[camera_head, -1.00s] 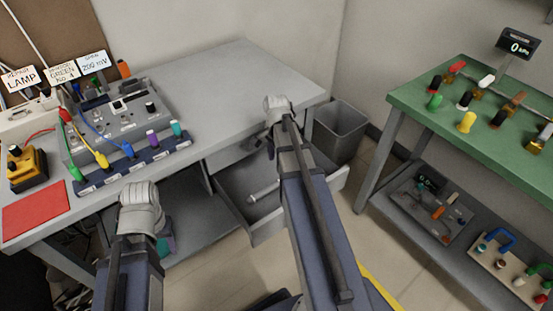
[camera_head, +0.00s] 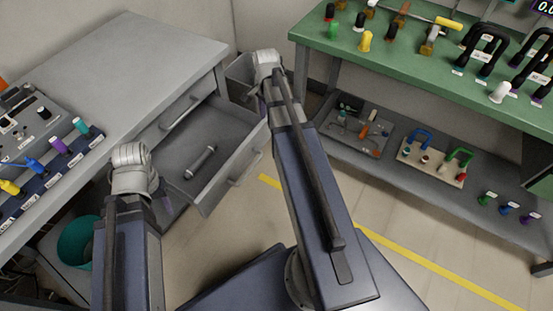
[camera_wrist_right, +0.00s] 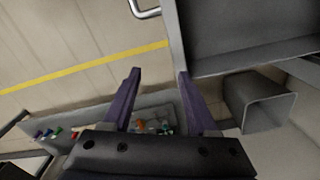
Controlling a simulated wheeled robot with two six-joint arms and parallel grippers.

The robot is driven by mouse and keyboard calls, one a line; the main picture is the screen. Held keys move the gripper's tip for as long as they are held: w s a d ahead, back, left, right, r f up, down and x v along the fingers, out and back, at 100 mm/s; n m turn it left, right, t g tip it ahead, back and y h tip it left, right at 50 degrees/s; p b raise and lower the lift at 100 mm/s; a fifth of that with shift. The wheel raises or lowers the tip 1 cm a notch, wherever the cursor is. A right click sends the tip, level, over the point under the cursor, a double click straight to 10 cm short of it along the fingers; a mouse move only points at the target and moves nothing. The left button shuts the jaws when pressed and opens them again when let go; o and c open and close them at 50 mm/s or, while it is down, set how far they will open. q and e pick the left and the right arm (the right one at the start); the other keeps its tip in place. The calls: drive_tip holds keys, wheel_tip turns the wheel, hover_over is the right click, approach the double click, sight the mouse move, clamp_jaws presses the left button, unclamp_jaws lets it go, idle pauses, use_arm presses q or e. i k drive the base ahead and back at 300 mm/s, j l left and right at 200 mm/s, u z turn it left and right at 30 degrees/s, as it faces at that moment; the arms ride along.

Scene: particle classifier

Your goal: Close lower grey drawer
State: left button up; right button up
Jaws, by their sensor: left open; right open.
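The lower grey drawer (camera_head: 222,128) is pulled out from under the grey desk in the head view. Its front panel and bar handle (camera_head: 245,168) face right. A grey cylindrical piece (camera_head: 200,162) lies inside. My right gripper (camera_head: 262,103) is by the drawer's far front corner, mostly hidden behind its wrist. In the right wrist view its open purple fingers (camera_wrist_right: 158,75) are empty; the right finger is close to the drawer corner (camera_wrist_right: 188,62), contact unclear. The drawer handle (camera_wrist_right: 145,8) shows at the top. My left gripper (camera_head: 166,199) is open, largely hidden by its wrist, near the drawer's near side.
An upper drawer (camera_head: 183,112) sits shut above. A grey bin (camera_head: 240,72) stands beyond the drawer and also shows in the right wrist view (camera_wrist_right: 258,100). A green workbench (camera_head: 400,60) with a lower shelf stands right. Floor before the drawer is open. A teal bin (camera_head: 78,241) stands under the desk.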

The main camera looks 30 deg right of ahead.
sight(240, 134)
drive_tip(key=z, duration=0.85)
drive_tip(key=k+j+u, duration=0.4)
drive_tip(key=k+j, duration=0.25)
drive_tip(key=k, duration=0.05)
